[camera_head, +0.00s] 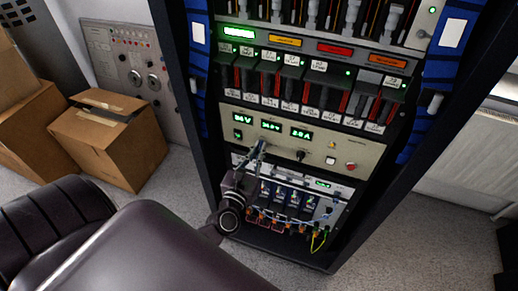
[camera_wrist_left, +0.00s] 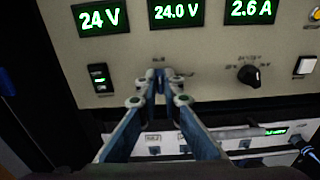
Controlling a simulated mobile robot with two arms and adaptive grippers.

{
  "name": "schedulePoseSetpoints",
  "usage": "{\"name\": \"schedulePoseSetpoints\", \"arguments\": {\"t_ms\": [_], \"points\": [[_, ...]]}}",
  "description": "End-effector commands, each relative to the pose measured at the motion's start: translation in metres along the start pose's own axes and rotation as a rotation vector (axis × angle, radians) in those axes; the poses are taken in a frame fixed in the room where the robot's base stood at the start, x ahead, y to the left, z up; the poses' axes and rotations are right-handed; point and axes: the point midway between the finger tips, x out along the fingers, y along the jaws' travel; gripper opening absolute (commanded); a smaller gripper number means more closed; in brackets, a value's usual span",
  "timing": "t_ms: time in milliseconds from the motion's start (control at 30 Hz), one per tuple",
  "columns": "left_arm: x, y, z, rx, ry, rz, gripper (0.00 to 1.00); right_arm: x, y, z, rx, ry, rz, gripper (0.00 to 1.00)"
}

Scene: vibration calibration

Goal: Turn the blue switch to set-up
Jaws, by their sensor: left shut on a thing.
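My left gripper (camera_head: 259,147) reaches the beige power panel (camera_head: 318,152) in the rack, below its green number displays. In the left wrist view the two fingertips (camera_wrist_left: 161,84) are close together against the panel, under a small label. They are shut on the blue switch, which they hide almost wholly. Its colour and the way it points cannot be told. A black rotary knob (camera_wrist_left: 249,76) sits apart to the right of the fingers, and a green-lit rocker switch (camera_wrist_left: 98,77) to the left. My right gripper is not in view.
A red button (camera_head: 351,167) is at the panel's right. Below hangs a module row with coloured cables (camera_head: 318,238), close under my left gripper. Black rack posts (camera_head: 184,87) flank the panel. Cardboard boxes (camera_head: 110,145) stand left on the floor.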

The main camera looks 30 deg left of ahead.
Motion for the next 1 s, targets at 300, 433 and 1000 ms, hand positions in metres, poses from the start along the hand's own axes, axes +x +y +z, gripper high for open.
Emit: {"name": "schedulePoseSetpoints", "arguments": {"t_ms": [300, 433, 1000], "points": [[0.000, -0.001, 0.000, 0.177, 0.001, 0.000, 0.00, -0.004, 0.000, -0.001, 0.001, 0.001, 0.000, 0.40], [0.000, -0.001, 0.000, 0.293, 0.001, 0.000, 0.00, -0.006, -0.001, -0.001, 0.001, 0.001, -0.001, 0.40], [0.000, -0.002, 0.000, 0.837, 0.002, -0.001, 0.00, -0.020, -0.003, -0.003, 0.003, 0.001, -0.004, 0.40]]}}
